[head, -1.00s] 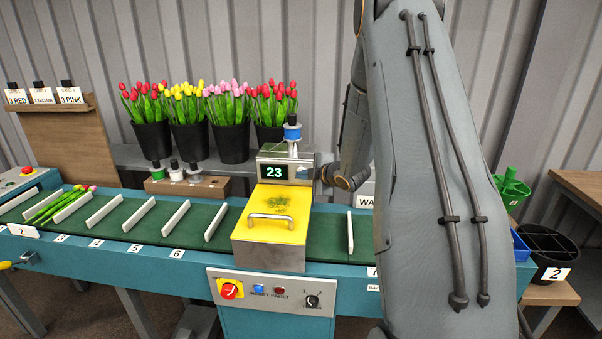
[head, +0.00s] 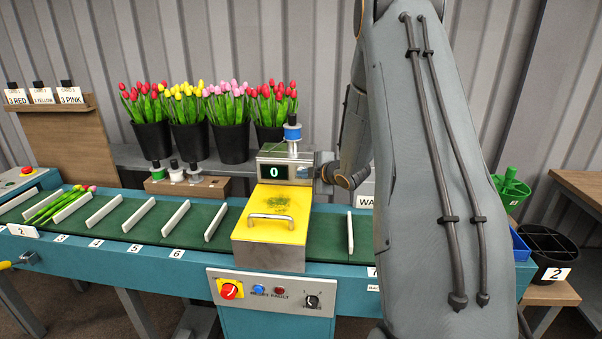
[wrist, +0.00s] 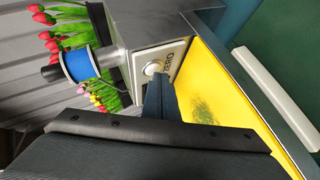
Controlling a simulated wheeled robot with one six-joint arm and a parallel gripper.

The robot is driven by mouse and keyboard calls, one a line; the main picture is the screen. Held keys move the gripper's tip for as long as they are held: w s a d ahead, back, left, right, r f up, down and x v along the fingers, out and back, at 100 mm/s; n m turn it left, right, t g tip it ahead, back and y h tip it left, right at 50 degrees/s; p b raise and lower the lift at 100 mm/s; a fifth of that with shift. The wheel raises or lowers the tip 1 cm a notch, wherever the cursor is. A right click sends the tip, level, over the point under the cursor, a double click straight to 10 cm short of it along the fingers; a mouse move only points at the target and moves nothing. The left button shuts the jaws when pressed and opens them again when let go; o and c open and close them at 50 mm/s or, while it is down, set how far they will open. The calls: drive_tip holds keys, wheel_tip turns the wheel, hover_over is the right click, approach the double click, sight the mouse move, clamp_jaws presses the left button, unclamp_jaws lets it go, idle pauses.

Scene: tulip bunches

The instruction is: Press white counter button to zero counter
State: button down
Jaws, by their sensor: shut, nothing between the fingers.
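The counter box (head: 286,164) stands at the back of the yellow-topped machine, and its display (head: 274,172) reads 0. In the wrist view the white counter button (wrist: 154,68) sits on a light plate marked ZERO (wrist: 168,66) on the box's side. My gripper (wrist: 158,80) is shut and empty, with its tip at the button, seemingly touching it and covering its lower part.
The yellow cover (head: 258,236) has a metal handle (head: 270,217). A blue spool (head: 292,133) stands on top of the box. The green belt (head: 140,229) has white dividers, and a tulip bunch (head: 60,203) lies at left. Black tulip pots (head: 232,142) stand behind.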

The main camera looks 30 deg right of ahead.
drive_tip(key=shift+s+a, duration=0.45)
drive_tip(key=shift+s, duration=0.25)
drive_tip(key=shift+s+a, duration=0.7)
drive_tip(key=shift+s, duration=0.35)
drive_tip(key=shift+s+a, duration=0.7)
drive_tip(key=shift+s, duration=0.3)
